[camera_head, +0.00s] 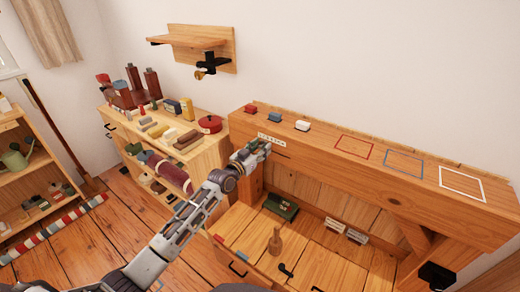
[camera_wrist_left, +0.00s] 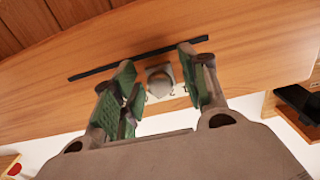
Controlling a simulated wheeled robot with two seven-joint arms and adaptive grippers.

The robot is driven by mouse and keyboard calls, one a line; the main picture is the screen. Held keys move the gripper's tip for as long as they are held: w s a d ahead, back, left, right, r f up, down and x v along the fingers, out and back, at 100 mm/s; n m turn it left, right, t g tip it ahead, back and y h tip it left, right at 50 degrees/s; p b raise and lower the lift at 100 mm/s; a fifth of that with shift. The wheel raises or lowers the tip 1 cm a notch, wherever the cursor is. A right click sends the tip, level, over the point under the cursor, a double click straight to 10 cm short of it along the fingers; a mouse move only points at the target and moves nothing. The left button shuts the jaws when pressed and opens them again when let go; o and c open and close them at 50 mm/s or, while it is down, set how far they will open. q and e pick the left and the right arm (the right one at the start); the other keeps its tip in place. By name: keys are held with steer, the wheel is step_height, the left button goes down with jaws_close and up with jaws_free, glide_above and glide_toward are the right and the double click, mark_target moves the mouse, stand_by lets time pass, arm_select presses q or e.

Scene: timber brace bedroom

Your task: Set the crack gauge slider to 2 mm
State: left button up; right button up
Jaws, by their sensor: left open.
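The crack gauge is on the front face of the wooden beam (camera_head: 350,165). In the left wrist view, its dark slot (camera_wrist_left: 90,71) runs across the wood, and a small grey slider knob (camera_wrist_left: 159,80) sits beside it. Small dark scale marks lie by the knob, too small to read surely and partly hidden by the fingers. In the head view, a pale scale strip (camera_head: 271,139) shows above my left gripper (camera_head: 256,152). That gripper (camera_wrist_left: 157,62) is open, with one green-padded finger on each side of the knob and visible gaps. My right gripper is not in view.
Red (camera_head: 250,108), blue (camera_head: 274,117) and white (camera_head: 302,125) blocks stand on the beam, with coloured outlines to their right. Below are a green box (camera_head: 280,206) and a wooden peg (camera_head: 275,241). A loaded shelf (camera_head: 205,160) stands left of the beam.

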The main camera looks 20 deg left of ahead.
arm_select(q)
steer(key=v, duration=1.2)
stand_by(0.7)
stand_by(0.6)
